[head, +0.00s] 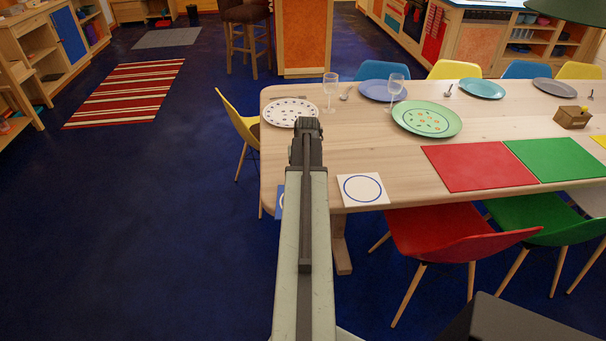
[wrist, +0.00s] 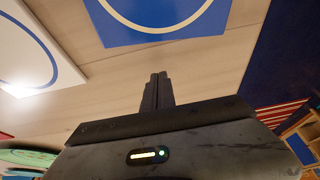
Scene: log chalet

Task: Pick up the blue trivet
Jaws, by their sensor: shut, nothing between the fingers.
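The blue trivet (head: 281,200) lies at the near left corner of the wooden table, mostly hidden behind my arm in the head view. In the wrist view the blue trivet (wrist: 160,12), a flat blue square with a white ring, shows at the top, cut off by the edge. My gripper (head: 306,122) reaches out over the table's left end in the head view. In the wrist view my gripper (wrist: 158,80) has its fingers together and empty, apart from the trivet.
A white trivet with a blue ring (head: 362,189) lies beside the blue one. The table (head: 375,150) also holds a spotted plate (head: 290,112), a green plate (head: 427,119), glasses (head: 330,88) and a red placemat (head: 478,167). A red chair (head: 450,235) stands at the near side.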

